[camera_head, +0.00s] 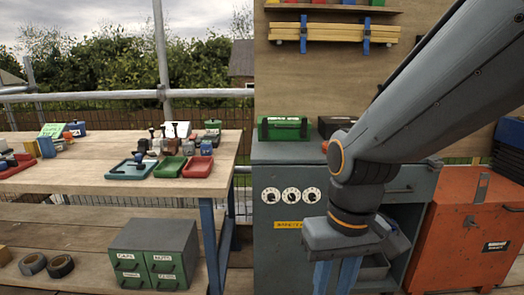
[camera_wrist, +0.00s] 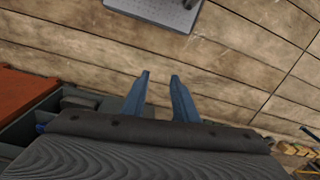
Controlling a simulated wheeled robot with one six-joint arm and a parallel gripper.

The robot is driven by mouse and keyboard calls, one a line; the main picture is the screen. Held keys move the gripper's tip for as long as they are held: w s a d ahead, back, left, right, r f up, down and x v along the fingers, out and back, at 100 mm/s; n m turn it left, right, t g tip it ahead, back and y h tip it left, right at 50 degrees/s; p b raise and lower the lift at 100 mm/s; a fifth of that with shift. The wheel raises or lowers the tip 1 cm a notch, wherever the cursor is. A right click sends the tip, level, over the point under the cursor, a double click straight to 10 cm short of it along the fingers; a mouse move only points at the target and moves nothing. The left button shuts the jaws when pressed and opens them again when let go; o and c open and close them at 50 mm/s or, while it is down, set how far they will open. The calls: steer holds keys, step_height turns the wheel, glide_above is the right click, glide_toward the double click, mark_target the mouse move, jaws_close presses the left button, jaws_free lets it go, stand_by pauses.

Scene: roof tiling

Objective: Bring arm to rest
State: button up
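My arm (camera_head: 430,105) reaches in from the upper right of the head view and bends down at the wrist. My gripper (camera_head: 336,278) points downward in front of the grey cabinet (camera_head: 285,180), its fingertips cut off by the bottom edge. In the wrist view my gripper (camera_wrist: 160,75) shows two blue fingers apart, with nothing between them. Wooden planks (camera_wrist: 235,75) lie beyond the fingers.
A workbench (camera_head: 110,180) with red, green and blue trays stands left. A drawer box (camera_head: 155,250) sits on its lower shelf. An orange-red chest (camera_head: 465,235) stands right of the cabinet. The wrist view shows a grey plate (camera_wrist: 160,10) on the planks.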

steer(key=d+r+m+p, duration=0.2)
steer(key=d+r+p, duration=0.4)
steer(key=p, duration=0.5)
steer(key=shift+d+r+h+p, duration=0.15)
steer(key=shift+d+h+p, duration=0.15)
steer(key=shift+d+p, duration=0.15)
steer(key=shift+o, duration=0.2)
steer(key=shift+s+a, duration=0.1)
